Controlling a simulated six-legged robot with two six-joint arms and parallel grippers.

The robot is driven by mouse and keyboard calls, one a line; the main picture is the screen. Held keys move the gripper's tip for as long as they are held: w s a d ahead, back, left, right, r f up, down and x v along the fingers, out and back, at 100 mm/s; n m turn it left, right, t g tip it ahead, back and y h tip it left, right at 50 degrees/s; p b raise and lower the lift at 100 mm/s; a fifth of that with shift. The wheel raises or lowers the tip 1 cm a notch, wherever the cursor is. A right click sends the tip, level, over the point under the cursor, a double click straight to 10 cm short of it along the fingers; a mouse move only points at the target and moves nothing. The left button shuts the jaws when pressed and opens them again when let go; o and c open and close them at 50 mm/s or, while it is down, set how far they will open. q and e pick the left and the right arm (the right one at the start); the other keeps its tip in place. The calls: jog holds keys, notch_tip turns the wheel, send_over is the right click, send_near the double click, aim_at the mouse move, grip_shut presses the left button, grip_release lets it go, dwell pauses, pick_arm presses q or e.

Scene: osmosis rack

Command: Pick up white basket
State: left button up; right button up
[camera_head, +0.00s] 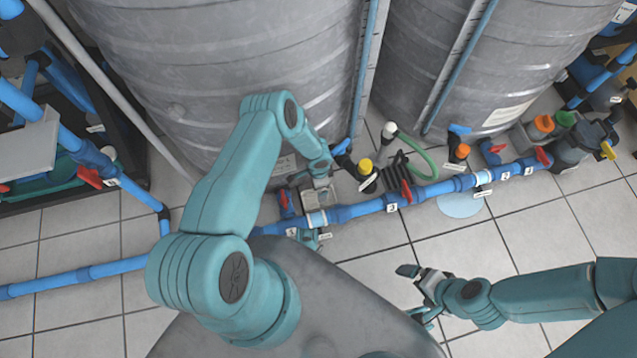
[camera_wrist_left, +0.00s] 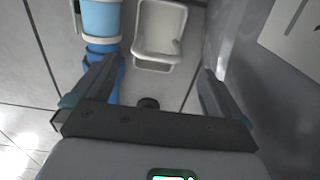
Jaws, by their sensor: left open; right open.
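The white basket (camera_wrist_left: 157,57) shows in the left wrist view at the top centre, beyond and between the two fingers of my left gripper (camera_wrist_left: 158,75). It looks empty, and its top edge is cut off by the frame. The fingers are spread wide and I see no contact with it. In the head view the basket (camera_head: 318,198) seems to be the small pale shape under my left wrist, partly hidden. My right gripper (camera_head: 416,291) is open and empty over the tiled floor at the lower right.
A blue pipe (camera_head: 440,188) with red valve handles runs beside the basket; it also shows in the left wrist view (camera_wrist_left: 100,18). Large grey tanks (camera_head: 240,55) stand behind. Yellow-capped and orange-capped fittings sit along the pipe. Tiled floor (camera_head: 500,235) is clear at right.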

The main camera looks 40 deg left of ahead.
pick_arm(q)
notch_tip(320, 180, down, 7)
jog(key=b, duration=0.3)
jog(key=shift+d+b, duration=0.15)
jog(key=shift+b, duration=0.15)
jog(key=shift+r, duration=0.15)
jog(key=c, duration=1.2)
